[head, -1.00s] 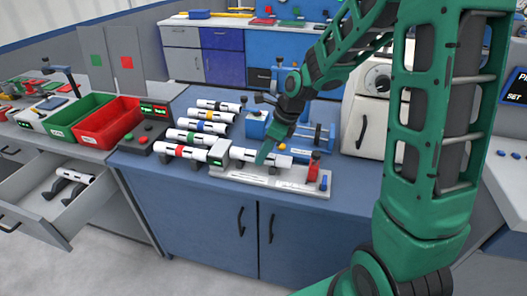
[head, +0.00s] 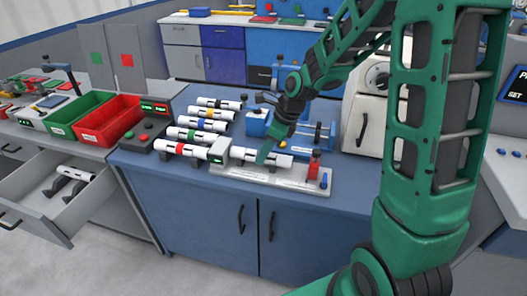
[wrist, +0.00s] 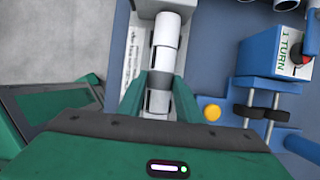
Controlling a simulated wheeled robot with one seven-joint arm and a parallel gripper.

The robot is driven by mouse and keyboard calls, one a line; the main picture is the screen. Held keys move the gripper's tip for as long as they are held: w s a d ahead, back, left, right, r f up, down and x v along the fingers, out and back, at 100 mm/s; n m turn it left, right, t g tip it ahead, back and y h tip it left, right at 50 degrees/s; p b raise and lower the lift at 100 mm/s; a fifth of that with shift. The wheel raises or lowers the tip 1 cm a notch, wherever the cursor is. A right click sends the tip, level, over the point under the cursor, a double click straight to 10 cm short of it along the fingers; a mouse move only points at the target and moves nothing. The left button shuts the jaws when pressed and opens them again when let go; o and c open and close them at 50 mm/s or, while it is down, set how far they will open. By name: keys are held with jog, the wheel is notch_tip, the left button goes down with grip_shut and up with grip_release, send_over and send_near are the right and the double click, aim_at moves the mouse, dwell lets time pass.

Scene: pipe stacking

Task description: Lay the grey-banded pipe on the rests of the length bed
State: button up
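The white pipe (head: 281,159) lies lengthwise over the length bed (head: 225,170), at the front edge of the blue counter. My gripper (head: 265,155) reaches down over the pipe from above. In the wrist view its two green fingers (wrist: 161,92) flank the pipe closely and appear to touch it on both sides. The fingers hide part of the pipe, and I cannot tell whether it bears on the rests.
Several banded pipes (head: 190,134) lie on a rack to the left. Green (head: 80,112) and red (head: 108,119) bins stand left, above an open drawer (head: 62,206).

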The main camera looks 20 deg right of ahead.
aim_at(277, 155)
jog(key=o, duration=0.4)
jog(key=shift+r, duration=0.1)
jog(key=v, duration=1)
jog(key=shift+r, duration=0.2)
jog(key=shift+d, duration=0.1)
